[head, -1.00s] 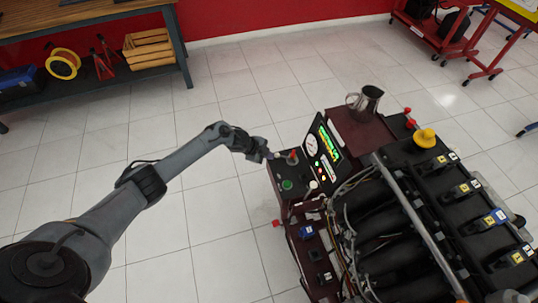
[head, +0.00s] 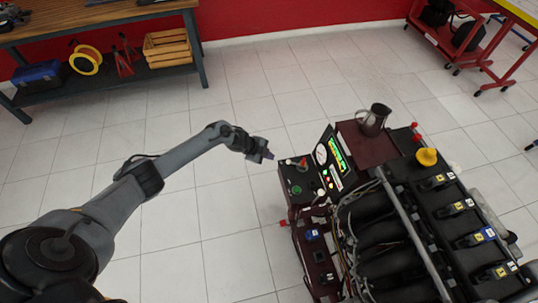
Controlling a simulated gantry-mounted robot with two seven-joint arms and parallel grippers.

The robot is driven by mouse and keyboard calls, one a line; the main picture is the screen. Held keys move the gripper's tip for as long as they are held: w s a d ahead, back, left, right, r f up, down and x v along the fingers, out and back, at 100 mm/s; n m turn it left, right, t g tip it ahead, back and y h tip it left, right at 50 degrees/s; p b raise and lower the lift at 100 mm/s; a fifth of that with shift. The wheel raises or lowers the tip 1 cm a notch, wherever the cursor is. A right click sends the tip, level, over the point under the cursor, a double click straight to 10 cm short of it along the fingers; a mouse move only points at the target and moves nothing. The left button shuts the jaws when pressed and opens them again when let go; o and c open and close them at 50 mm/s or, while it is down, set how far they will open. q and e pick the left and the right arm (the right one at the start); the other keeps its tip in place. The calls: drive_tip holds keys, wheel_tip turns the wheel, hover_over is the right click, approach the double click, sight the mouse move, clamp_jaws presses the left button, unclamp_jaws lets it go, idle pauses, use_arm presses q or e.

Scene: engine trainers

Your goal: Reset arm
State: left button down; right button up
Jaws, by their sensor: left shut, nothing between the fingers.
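My left arm comes in from the lower left, and its gripper (head: 268,154) is shut and empty. The gripper hangs in front of the white tiled floor, just left of the engine trainer's control panel (head: 299,184), and seems apart from it. The panel carries a red-tipped lever (head: 303,162), a green button (head: 296,190) and a lit green display (head: 338,154). The engine block (head: 385,238) with its black tubes fills the lower right. My right gripper is out of view.
A metal jug (head: 373,120) and a yellow cap (head: 427,156) stand on the trainer. A workbench (head: 100,14) with a wooden crate (head: 167,48) and a blue toolbox (head: 38,76) is at the upper left. Red carts (head: 455,38) are at the upper right. The tiled floor between is clear.

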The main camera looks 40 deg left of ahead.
use_arm(q)
drive_tip(key=s+d+f+g+h, duration=0.2)
drive_tip(key=s+d+f, duration=0.8)
drive_tip(key=s+f, duration=0.3)
drive_tip(key=s+d+r+n, duration=0.1)
drive_tip(key=s+d+r, duration=0.1)
drive_tip(key=s+d, duration=0.55)
drive_tip(key=s+d+r+n, duration=0.25)
drive_tip(key=s+d, duration=0.25)
drive_tip(key=d, duration=0.5)
drive_tip(key=s+a+r+n+y, duration=0.25)
drive_tip(key=a+r+n, duration=0.2)
drive_tip(key=r, duration=0.65)
drive_tip(key=s+a+r+n+y, duration=0.25)
drive_tip(key=a+r+n, duration=0.2)
drive_tip(key=r, duration=0.65)
wheel_tip(320, 180, up, 28)
drive_tip(key=p, duration=2.8)
drive_tip(key=shift+s+g, duration=0.25)
drive_tip(key=shift+g, duration=0.15)
